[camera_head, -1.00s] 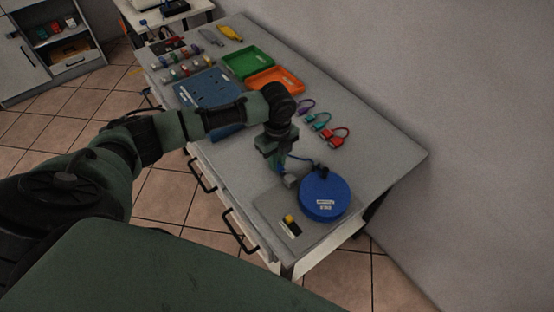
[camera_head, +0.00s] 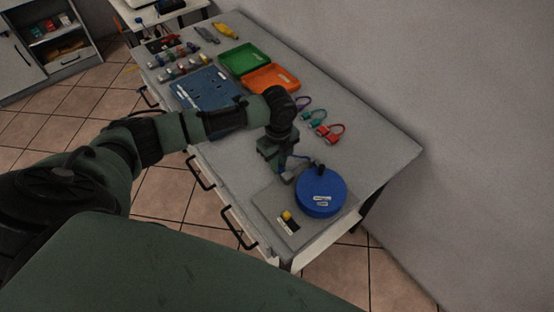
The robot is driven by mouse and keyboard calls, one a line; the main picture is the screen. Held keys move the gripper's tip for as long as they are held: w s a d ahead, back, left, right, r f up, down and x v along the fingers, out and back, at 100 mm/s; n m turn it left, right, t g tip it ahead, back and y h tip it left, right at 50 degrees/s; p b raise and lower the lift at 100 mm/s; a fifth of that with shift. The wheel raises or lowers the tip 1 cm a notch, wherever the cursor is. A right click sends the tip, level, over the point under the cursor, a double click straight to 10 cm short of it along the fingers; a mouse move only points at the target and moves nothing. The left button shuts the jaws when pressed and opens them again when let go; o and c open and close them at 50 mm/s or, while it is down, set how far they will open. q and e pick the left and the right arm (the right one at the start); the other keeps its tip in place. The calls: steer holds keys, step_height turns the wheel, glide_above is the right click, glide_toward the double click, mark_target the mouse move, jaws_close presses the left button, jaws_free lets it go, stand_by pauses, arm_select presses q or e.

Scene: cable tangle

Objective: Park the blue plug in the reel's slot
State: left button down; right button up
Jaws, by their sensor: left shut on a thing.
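The blue reel (camera_head: 321,194) stands at the near end of the workbench, on a grey base plate (camera_head: 265,205). A small black part (camera_head: 320,168) shows on its far rim; I cannot make out the slot. My left gripper (camera_head: 285,174) points down just left of the reel, close to a small grey block. It is shut on the blue plug, which is mostly hidden by the gripper. A blue cable (camera_head: 300,158) runs between the gripper and the reel. My right gripper is not in view.
Purple, teal and red cable loops (camera_head: 329,133) lie along the bench's right side. An orange tray (camera_head: 271,79), a green tray (camera_head: 245,59) and a blue board (camera_head: 195,90) are farther back. A yellow-and-black piece (camera_head: 287,217) is on the base plate. The bench right of the reel is clear.

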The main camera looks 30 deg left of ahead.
arm_select(q)
steer(key=shift+s+d, duration=0.1)
steer(key=shift+d, duration=0.1)
steer(key=c, duration=1.3)
jaws_free()
step_height(320, 180, up, 8)
steer(key=shift+f+b, duration=0.1)
steer(key=shift+b, duration=0.45)
